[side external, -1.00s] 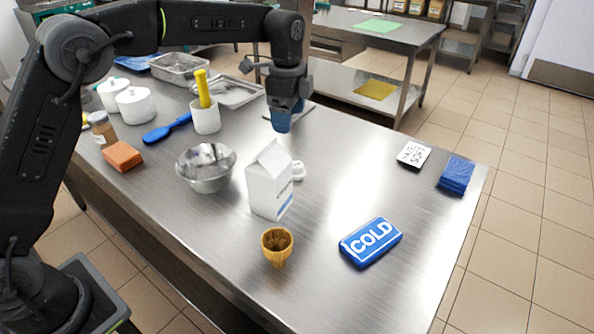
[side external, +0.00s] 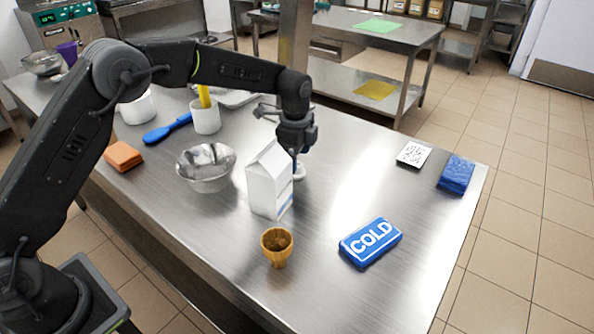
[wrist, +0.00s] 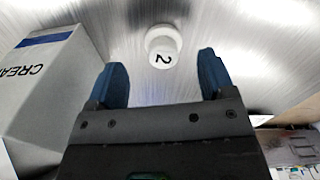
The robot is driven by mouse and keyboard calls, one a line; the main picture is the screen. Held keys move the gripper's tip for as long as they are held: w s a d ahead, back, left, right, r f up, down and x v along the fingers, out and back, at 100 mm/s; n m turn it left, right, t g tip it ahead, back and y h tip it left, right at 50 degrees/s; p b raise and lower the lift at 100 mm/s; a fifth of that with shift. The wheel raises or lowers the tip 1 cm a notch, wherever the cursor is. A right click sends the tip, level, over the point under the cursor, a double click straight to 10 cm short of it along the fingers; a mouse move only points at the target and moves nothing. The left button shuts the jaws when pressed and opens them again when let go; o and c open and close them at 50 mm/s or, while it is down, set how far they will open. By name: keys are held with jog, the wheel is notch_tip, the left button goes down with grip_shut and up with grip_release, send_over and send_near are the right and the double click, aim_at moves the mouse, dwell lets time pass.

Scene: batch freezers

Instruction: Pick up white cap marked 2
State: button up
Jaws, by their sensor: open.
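The white cap marked 2 (wrist: 163,46) lies on the steel table in the wrist view, ahead of and between my two blue fingertips. In the side view the cap (side external: 299,171) shows partly, just right of the white carton and below my gripper. My gripper (wrist: 160,75) is open with nothing between its fingers. In the side view my gripper (side external: 298,158) is low, close above the cap, with its fingers partly hidden behind the carton. I cannot tell whether it touches the cap.
The white carton (side external: 267,185) stands close to the left of my gripper. A metal bowl (side external: 206,168) is further left. A waffle cone cup (side external: 277,247) and a blue COLD pack (side external: 370,242) lie nearer the front.

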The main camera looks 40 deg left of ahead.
aim_at(300, 174)
jog(key=f, duration=0.3)
jog(key=shift+w+f, duration=0.2)
jog(key=shift+f, duration=0.1)
jog(key=shift+c, duration=0.3)
jog(key=c, duration=0.9)
jog(key=shift+r, duration=0.15)
jog(key=shift+c, duration=0.2)
